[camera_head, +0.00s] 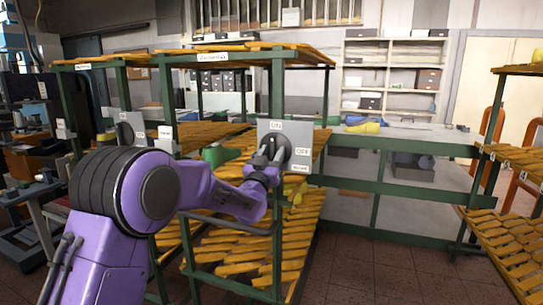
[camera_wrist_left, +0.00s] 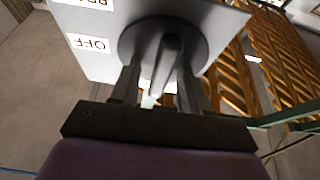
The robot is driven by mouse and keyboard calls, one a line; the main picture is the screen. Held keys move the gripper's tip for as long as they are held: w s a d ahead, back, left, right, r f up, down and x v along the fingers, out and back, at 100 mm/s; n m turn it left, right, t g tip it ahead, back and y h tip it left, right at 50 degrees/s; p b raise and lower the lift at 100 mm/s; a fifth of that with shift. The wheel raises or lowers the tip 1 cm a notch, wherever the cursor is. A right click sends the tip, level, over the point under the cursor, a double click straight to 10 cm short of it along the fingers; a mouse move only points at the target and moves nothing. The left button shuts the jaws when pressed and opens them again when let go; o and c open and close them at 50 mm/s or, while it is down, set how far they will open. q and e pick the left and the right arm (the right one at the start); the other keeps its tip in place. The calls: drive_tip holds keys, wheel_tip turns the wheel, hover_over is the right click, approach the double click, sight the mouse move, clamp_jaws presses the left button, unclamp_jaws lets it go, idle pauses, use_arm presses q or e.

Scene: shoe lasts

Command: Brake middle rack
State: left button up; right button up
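The middle rack has a green frame (camera_head: 278,90) and orange slatted shelves. A grey switch box (camera_head: 302,137) is fixed to its front post, with an ON label at the top, OFF at the right and a small unreadable label below. The box (camera_wrist_left: 90,55) also shows upside down in the left wrist view. Its dark round knob has a bar handle (camera_wrist_left: 163,65). My left gripper (camera_head: 266,153) is at the knob. In the left wrist view its two fingers (camera_wrist_left: 160,80) stand either side of the handle with visible gaps. My right gripper is not in view.
A similar grey switch box (camera_head: 127,127) is on the rack to the left. Another slatted rack (camera_head: 505,155) stands at the right. Behind is a grey bench with a green frame (camera_head: 400,185) and a white shelf unit (camera_head: 393,75). Tiled floor (camera_head: 370,270) is clear between the racks.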

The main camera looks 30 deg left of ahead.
use_arm(q)
drive_tip(key=b+v, duration=0.2)
drive_tip(key=v, duration=0.8)
drive_tip(key=shift+s+b, duration=0.25)
drive_tip(key=shift+b, duration=0.15)
drive_tip(key=shift+d+f, duration=0.1)
